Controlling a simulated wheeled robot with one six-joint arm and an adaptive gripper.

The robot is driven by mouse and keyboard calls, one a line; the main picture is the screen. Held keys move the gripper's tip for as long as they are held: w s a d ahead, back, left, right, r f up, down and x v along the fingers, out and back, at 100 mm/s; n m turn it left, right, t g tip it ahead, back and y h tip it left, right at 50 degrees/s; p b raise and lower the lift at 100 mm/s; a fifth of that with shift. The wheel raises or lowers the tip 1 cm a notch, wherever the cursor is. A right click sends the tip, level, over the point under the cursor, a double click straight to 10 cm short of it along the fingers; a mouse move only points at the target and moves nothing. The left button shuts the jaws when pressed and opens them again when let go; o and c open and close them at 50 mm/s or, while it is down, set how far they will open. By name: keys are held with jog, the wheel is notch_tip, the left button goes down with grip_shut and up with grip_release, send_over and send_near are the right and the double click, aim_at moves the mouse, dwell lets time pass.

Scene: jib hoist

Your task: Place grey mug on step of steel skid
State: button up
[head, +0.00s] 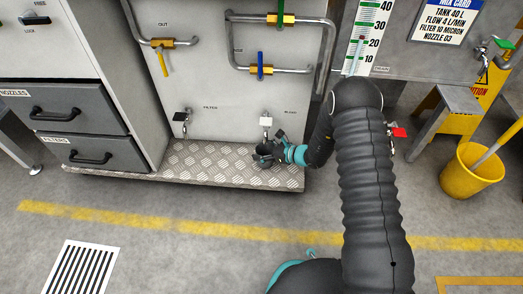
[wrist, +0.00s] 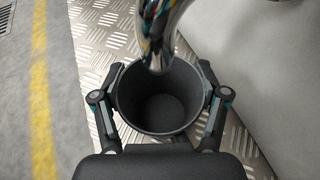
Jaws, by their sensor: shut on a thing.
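The grey mug (wrist: 160,118) is dark and empty, seen from above in the wrist view, with its open mouth facing the camera. My gripper (wrist: 162,98) is shut on it, one finger on each side of its wall. In the head view my gripper (head: 268,152) and the mug (head: 264,159) are at the right part of the step of the steel skid (head: 205,160), a diamond-plate ledge. The step also shows around the mug in the wrist view (wrist: 100,30). I cannot tell whether the mug's base touches the plate.
The skid panel (head: 205,80) rises behind the step, with a tap (head: 266,122) close above the mug and another tap (head: 181,118) to the left. A drawer cabinet (head: 75,110) stands left. A yellow bucket (head: 470,172) stands right. The step's left part is clear.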

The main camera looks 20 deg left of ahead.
jog(key=shift+f, duration=0.2)
jog(key=o, duration=1.2)
jog(key=shift+r, duration=0.1)
jog(key=shift+c, duration=0.2)
